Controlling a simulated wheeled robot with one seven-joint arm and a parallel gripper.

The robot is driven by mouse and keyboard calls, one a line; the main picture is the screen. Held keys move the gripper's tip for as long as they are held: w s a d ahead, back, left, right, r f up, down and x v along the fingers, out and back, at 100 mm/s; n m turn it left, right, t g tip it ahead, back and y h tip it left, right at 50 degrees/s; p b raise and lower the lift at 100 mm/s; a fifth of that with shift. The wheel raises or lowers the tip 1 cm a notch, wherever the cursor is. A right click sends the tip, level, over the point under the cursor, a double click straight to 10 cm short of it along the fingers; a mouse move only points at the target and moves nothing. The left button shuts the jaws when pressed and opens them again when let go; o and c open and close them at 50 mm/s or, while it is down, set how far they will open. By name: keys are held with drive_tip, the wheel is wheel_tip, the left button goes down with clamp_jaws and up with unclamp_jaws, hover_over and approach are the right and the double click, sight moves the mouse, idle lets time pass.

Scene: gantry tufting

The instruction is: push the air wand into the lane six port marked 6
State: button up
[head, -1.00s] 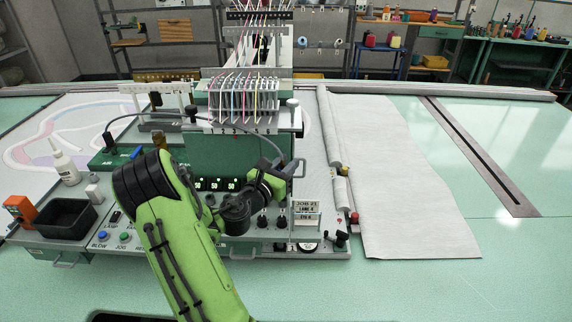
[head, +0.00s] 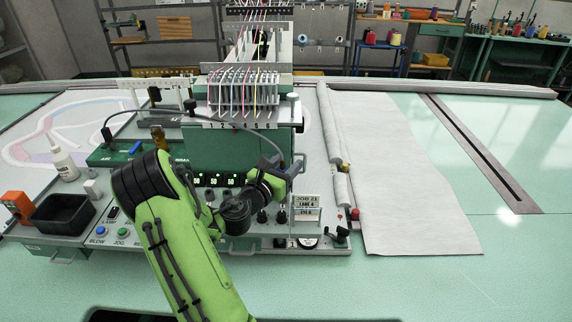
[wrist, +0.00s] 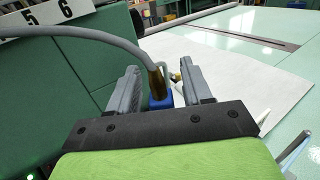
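The air wand (wrist: 157,84), with a blue body and a brass-coloured end on a grey hose, stands between the fingers of my gripper (wrist: 160,88) in the wrist view. The white label marked 6 (wrist: 66,8) is at the upper left of the wrist view, beside the 5. In the head view the numbered strip (head: 240,126) crosses the green machine front, and my gripper (head: 284,172) is to its lower right. The opening of port 6 cannot be made out.
The grey hose (head: 244,128) arches across the machine front towards my gripper. A control panel with knobs and a JOB 21 card (head: 306,207) lies below. White cloth (head: 400,180) and a roll lie to the right. A black tray (head: 65,213) stands at left.

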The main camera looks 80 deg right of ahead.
drive_tip(key=shift+o, duration=0.4)
drive_tip(key=shift+a, duration=0.1)
drive_tip(key=b+v, duration=0.2)
drive_tip(key=v, duration=0.1)
drive_tip(key=b+v, duration=0.2)
drive_tip(key=v, duration=0.1)
drive_tip(key=b+v, duration=0.2)
drive_tip(key=v, duration=0.2)
drive_tip(key=shift+w+f+b, duration=0.25)
drive_tip(key=shift+f+b, duration=0.15)
drive_tip(key=b+v, duration=0.2)
drive_tip(key=v, duration=0.1)
drive_tip(key=b+v, duration=0.1)
drive_tip(key=v, duration=0.1)
drive_tip(key=shift+a+r, duration=0.2)
drive_tip(key=shift+r, duration=0.15)
